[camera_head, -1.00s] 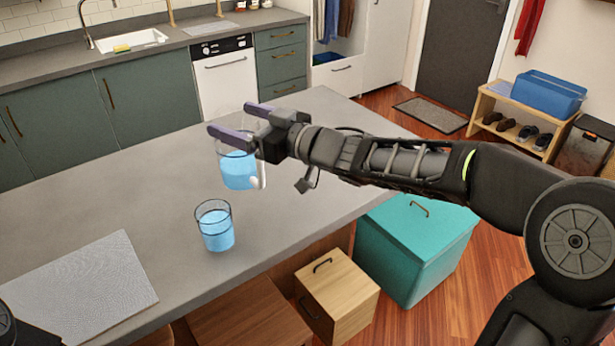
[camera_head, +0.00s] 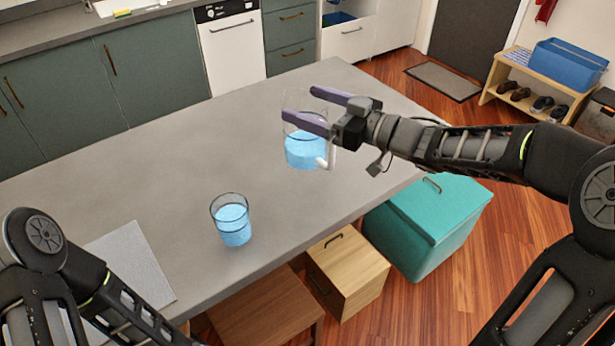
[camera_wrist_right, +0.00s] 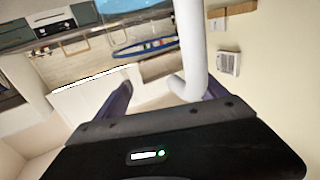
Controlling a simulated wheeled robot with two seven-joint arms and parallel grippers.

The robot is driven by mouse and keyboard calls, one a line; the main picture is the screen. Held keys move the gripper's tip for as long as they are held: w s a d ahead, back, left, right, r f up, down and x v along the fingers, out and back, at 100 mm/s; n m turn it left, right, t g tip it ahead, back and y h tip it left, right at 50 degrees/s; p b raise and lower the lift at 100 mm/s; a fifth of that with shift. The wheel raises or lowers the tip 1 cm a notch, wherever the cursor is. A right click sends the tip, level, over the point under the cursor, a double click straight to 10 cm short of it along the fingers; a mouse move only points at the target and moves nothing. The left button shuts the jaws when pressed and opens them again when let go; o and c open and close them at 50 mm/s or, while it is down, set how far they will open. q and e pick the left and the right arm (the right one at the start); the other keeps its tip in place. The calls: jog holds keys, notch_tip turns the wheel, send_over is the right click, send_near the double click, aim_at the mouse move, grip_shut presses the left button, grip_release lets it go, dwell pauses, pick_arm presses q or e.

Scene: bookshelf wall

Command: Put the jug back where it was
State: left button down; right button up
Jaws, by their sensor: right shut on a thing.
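A clear jug (camera_head: 303,152) with blue liquid and a white handle is upright at the right part of the grey counter (camera_head: 180,150). My right gripper (camera_head: 305,108) is shut on the jug, its purple fingers at the jug's upper part. I cannot tell whether the jug's base touches the counter. In the right wrist view, the white handle (camera_wrist_right: 191,45) rises between the fingers. A glass (camera_head: 231,220) of blue liquid stands on the counter, apart from the jug, nearer me and to the left. My left arm shows at lower left, but its gripper is out of view.
A light grey mat (camera_head: 135,262) lies on the counter at left, partly behind my left arm. Below the counter's front edge are a teal box (camera_head: 425,225) and a wooden box (camera_head: 350,270). The counter around the jug is clear.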

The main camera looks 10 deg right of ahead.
aim_at(324, 149)
notch_tip(324, 149, down, 6)
jog(key=shift+r, duration=0.1)
dwell(0.4)
notch_tip(324, 149, down, 3)
jog(key=shift+f+p, duration=0.1)
jog(key=shift+p, duration=0.25)
jog(key=shift+f, duration=0.35)
jog(key=o, duration=2)
jog(key=shift+f, duration=0.15)
jog(key=shift+s+d+r, duration=0.1)
jog(key=shift+r, duration=0.1)
jog(key=p+v, duration=0.2)
jog(key=v, duration=0.9)
jog(key=shift+s+d, duration=0.25)
jog(key=shift+s, duration=0.05)
